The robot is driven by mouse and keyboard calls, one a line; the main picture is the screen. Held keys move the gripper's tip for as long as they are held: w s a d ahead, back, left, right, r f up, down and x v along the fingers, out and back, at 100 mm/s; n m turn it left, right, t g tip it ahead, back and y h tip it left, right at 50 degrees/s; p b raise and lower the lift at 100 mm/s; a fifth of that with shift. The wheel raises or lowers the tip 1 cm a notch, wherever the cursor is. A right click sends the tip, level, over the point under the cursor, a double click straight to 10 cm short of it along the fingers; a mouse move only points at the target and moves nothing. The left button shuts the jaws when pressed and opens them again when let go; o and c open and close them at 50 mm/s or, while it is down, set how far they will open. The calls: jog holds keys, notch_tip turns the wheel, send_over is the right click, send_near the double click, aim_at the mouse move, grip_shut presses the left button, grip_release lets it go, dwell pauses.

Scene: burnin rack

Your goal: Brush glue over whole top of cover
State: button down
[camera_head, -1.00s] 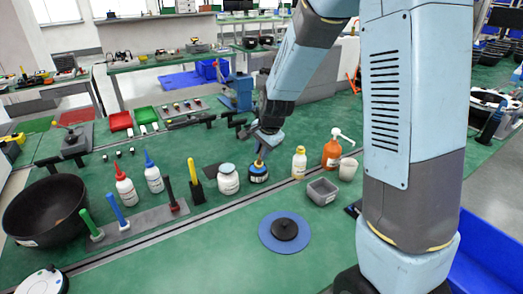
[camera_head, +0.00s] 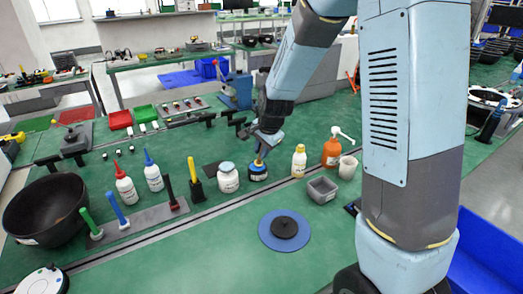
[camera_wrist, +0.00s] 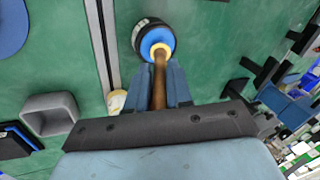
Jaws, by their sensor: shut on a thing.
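The black round cover (camera_head: 285,227) with a raised middle lies on a round blue mat (camera_head: 268,240) in the front centre of the table. My gripper (camera_head: 263,144) is shut on the brown handle of a brush (camera_wrist: 159,82), which points down at the glue pot. The dark pot (camera_head: 258,176) has a blue top (camera_wrist: 149,38) with a yellow ring around the brush. The bristles are hidden, seemingly inside the pot. The pot stands behind and slightly left of the cover, with the gripper above it.
A white jar (camera_head: 228,178) stands close left of the pot. A yellow bottle (camera_head: 299,162), an orange pump bottle (camera_head: 332,152) and a grey bin (camera_head: 322,190) stand to the right. A slot runs across the table between pot and cover. The table left of the mat is clear.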

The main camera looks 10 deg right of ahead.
dwell(0.5)
jog(key=shift+r, duration=3.45)
jog(key=shift+a, duration=0.1)
